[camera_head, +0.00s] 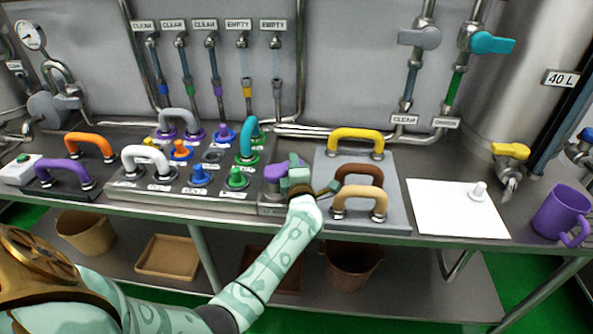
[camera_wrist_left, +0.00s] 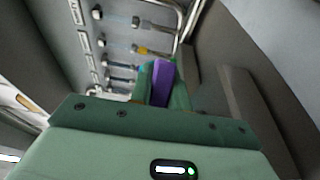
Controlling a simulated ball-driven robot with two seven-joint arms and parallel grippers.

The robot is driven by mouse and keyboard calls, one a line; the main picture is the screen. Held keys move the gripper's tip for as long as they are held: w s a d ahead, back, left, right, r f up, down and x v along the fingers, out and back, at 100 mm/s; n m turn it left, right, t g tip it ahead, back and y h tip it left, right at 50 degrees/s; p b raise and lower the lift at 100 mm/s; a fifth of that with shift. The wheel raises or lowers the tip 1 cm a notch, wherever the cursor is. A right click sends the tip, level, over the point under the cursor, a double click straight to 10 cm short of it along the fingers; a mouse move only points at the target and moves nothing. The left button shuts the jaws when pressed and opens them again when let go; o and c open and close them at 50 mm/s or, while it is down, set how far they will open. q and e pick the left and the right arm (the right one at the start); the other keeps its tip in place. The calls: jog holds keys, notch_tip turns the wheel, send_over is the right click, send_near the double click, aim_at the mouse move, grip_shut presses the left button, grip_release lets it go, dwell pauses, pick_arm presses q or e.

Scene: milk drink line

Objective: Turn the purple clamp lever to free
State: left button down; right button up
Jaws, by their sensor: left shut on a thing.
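The purple clamp lever (camera_head: 274,173) stands at the right end of the steel panel on the bench, beside the grey board. My left gripper (camera_head: 291,174) is at the lever and shut on it, hiding part of it. In the left wrist view the purple lever (camera_wrist_left: 162,82) sits between the green fingers (camera_wrist_left: 160,90). Its base and exact angle are mostly hidden by my gripper. My right gripper is in neither view.
Close left are a teal handle (camera_head: 247,138) and a green plug (camera_head: 237,178). Close right are brown (camera_head: 360,170) and tan (camera_head: 366,193) handles, with a yellow handle (camera_head: 355,135) behind. A white mat (camera_head: 450,212) and purple mug (camera_head: 561,213) stand farther right.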

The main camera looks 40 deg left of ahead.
pick_arm(q)
jog(key=shift+w+a+f+n+g+y+b, duration=0.15)
jog(key=shift+a+n+g+y+b, duration=0.1)
jog(key=shift+n+g+y, duration=0.25)
jog(key=shift+w+a+f+n+g+y+b, duration=0.1)
jog(key=shift+n+g+y+b, duration=0.15)
jog(key=shift+n+g+y, duration=0.25)
jog(key=shift+a+f+n+g+y+b, duration=0.1)
jog(key=shift+a+n+g+y+b, duration=0.25)
jog(key=shift+g, duration=0.25)
jog(key=n+g+y+b, duration=0.1)
jog(key=a+n+g+b, duration=0.1)
jog(key=g, duration=0.1)
jog(key=shift+y, duration=0.35)
jog(key=shift+a+n+g+y+b, duration=0.3)
jog(key=shift+n+g+b, duration=0.3)
jog(key=shift+g, duration=0.3)
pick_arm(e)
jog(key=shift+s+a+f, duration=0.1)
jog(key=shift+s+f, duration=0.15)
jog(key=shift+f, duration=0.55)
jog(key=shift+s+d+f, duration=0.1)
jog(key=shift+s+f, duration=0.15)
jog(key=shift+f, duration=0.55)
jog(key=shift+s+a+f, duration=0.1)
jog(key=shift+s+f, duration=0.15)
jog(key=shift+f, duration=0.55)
pick_arm(q)
jog(key=shift+r, duration=0.2)
